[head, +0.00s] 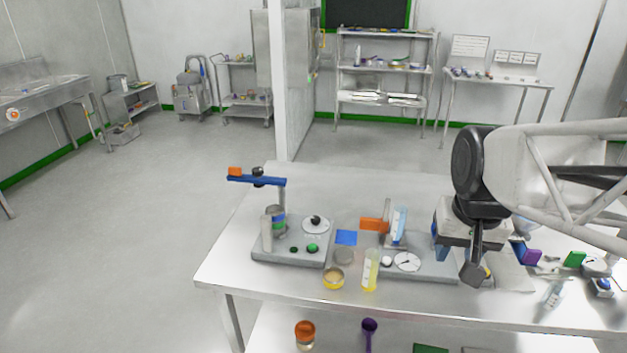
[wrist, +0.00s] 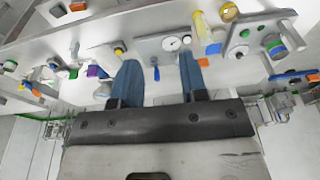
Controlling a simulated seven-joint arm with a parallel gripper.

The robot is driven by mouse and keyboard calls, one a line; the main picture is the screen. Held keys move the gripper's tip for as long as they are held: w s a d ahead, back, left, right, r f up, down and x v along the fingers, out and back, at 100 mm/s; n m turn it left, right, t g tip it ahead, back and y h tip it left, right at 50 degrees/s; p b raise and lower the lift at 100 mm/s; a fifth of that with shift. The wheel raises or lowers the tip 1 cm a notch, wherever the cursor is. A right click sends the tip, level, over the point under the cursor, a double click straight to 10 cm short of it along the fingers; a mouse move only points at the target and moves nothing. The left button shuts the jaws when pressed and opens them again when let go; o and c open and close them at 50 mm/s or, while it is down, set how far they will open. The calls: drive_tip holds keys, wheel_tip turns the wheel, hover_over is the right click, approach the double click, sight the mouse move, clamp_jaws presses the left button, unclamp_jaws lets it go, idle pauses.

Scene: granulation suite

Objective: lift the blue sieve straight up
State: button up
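A short upright cylinder with blue and green bands (head: 277,221) stands on the left grey base unit, beside a post with a blue arm. The blue band looks like the blue sieve, but it is too small to be certain. The banded cylinder also shows at the right of the wrist view (wrist: 274,46). My gripper (head: 475,270) is well to its right, over the right part of the table. In the wrist view my gripper's two blue fingers (wrist: 159,60) are spread apart with nothing held between them.
The left base unit (head: 262,256) also carries a dial, knobs and a pale cylinder. The table's back left is clear.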

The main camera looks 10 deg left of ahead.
drive_tip(key=w+a, duration=0.8)
drive_tip(key=w, duration=0.4)
drive_tip(key=g, duration=0.2)
approach(283, 217)
drive_tip(key=shift+w+a+r, duration=0.15)
drive_tip(key=shift+w+a, duration=0.1)
drive_tip(key=shift+w, duration=0.15)
drive_tip(key=shift+f, duration=1.25)
drive_tip(key=shift+f, duration=0.15)
